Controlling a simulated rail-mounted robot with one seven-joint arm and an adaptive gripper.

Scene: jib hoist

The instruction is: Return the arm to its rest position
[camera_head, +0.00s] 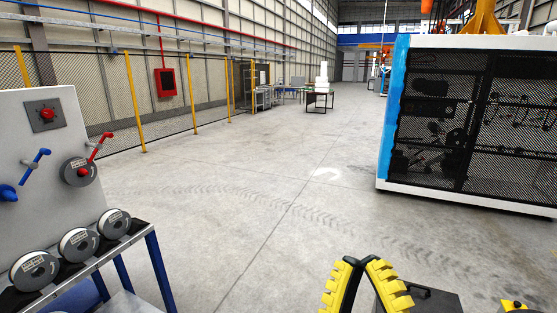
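My gripper (361,265) shows at the bottom edge, right of the middle. Its two black fingers with ribbed yellow outer sides lean together, and their tips meet or nearly meet at the top. Nothing shows between them. The gripper's base and the rest of my arm are below the picture edge. No hoist hook or load shows clearly.
A grey panel (40,150) with valves stands at left, above a blue-legged rack (160,270) holding several spools. A dark case (425,298) lies right of my gripper. A mesh-sided cabinet (465,125) stands at right. The floor (270,215) between is clear.

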